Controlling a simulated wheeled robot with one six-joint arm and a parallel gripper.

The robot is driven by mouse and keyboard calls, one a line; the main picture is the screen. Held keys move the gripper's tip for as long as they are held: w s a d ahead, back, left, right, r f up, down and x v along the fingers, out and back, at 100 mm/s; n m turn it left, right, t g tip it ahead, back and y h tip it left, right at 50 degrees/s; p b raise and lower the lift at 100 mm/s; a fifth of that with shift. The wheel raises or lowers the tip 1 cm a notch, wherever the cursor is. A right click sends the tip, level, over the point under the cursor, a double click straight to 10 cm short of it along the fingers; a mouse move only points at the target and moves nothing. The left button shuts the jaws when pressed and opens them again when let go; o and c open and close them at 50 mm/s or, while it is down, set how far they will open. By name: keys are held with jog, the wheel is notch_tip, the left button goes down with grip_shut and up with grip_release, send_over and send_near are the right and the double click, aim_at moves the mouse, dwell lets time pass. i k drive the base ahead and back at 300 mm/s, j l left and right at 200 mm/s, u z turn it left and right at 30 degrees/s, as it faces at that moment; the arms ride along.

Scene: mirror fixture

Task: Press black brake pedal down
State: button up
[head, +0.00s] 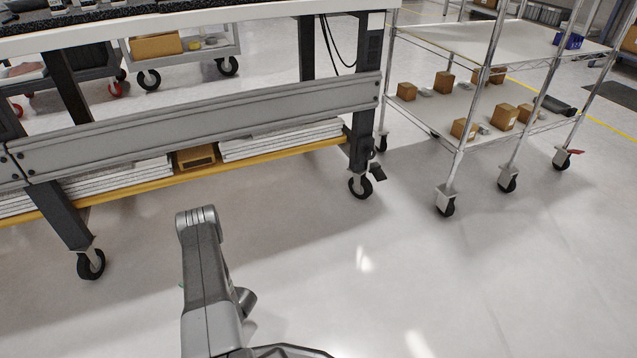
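The black brake pedal (377,172) sticks out to the right of the caster wheel (360,187) at the right front leg of the workbench (200,130). It is small in the head view, and its exact tilt is hard to make out. My grey arm (205,285) rises from the bottom of the view, left of the middle. Its visible upper end is over the floor, apart from the pedal, which is to its right and farther up the picture. I cannot make out gripper fingers.
Another caster (91,264) supports the bench's left leg. A wire shelf cart (470,110) with several cardboard boxes stands to the right on casters. The bench's yellow-edged lower shelf holds white panels. The pale floor (400,270) in front is clear.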

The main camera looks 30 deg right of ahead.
aim_at(380, 175)
jog(key=l+z, duration=0.1)
jog(key=z, duration=0.3)
jog(key=l+z, duration=0.1)
jog(key=z, duration=0.25)
jog(key=i+z, duration=0.1)
jog(key=z, duration=0.3)
jog(key=l+z, duration=0.15)
jog(key=z, duration=0.2)
jog(key=i+l, duration=0.25)
jog(key=i, duration=0.15)
jog(key=i+l, duration=0.25)
jog(key=i, duration=0.2)
jog(key=i+l, duration=0.25)
jog(key=i, duration=0.15)
jog(key=i+j, duration=0.3)
